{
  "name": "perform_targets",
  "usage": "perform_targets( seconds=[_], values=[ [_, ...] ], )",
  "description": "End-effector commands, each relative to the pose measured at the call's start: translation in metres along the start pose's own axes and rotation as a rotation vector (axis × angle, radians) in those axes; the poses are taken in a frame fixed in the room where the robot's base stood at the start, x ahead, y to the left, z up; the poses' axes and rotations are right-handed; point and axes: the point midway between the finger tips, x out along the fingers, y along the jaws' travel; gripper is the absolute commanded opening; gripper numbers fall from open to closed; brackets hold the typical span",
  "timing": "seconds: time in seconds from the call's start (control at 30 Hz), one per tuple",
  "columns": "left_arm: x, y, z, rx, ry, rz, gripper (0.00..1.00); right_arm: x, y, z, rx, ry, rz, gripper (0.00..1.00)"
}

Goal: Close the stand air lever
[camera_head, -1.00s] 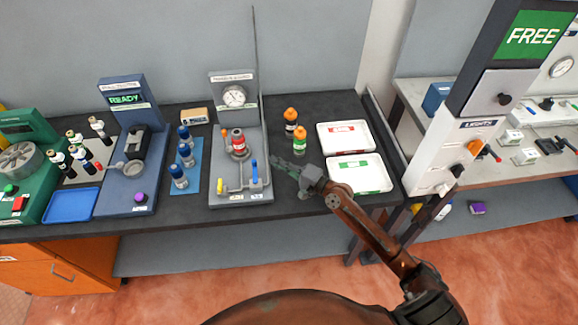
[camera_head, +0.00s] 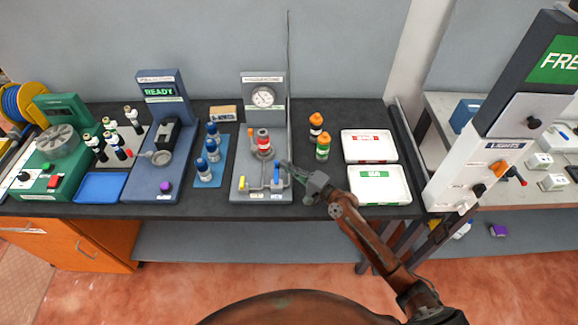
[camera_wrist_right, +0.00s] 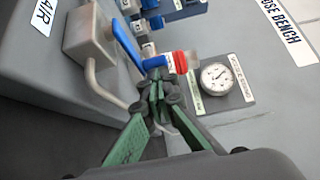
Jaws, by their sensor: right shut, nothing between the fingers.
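The grey pressure stand (camera_head: 247,140) holds a round gauge (camera_head: 263,97), a red-banded bottle (camera_head: 263,143) and several pipes. A blue lever (camera_head: 277,172) stands upright at the stand's front right; it also shows in the wrist view (camera_wrist_right: 126,42), near a white label reading AIR (camera_wrist_right: 42,16). A yellow lever (camera_head: 242,182) is at the front left. My right gripper (camera_head: 288,168) is shut and empty, just right of the blue lever. In the wrist view its fingertips (camera_wrist_right: 155,82) are close to the lever's end; I cannot tell if they touch. My left gripper is out of view.
Blue-capped bottles on a blue mat (camera_head: 203,178) are close on the left.

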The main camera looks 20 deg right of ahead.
Motion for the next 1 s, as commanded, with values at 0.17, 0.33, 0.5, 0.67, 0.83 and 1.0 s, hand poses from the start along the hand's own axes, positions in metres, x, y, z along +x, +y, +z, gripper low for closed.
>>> perform_targets(
  seconds=[0.17, 0.33, 0.5, 0.67, 0.83, 1.0],
  values=[
    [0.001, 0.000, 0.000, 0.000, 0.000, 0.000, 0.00, 0.002, -0.003, 0.002, 0.000, -0.004, -0.006, 0.00],
    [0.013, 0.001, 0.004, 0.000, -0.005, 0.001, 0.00, -0.005, 0.001, -0.009, -0.003, -0.006, -0.004, 0.00],
    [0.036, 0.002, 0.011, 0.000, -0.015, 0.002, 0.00, -0.020, 0.007, -0.029, -0.003, -0.011, 0.000, 0.00],
    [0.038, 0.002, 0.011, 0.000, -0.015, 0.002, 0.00, -0.059, 0.003, -0.033, -0.002, -0.011, 0.001, 0.00],
    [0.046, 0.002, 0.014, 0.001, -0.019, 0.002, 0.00, -0.092, 0.003, -0.036, 0.000, -0.012, 0.001, 0.00],
    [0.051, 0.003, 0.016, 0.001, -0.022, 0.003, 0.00, -0.112, 0.002, -0.039, 0.001, -0.011, 0.000, 0.00]
  ],
)
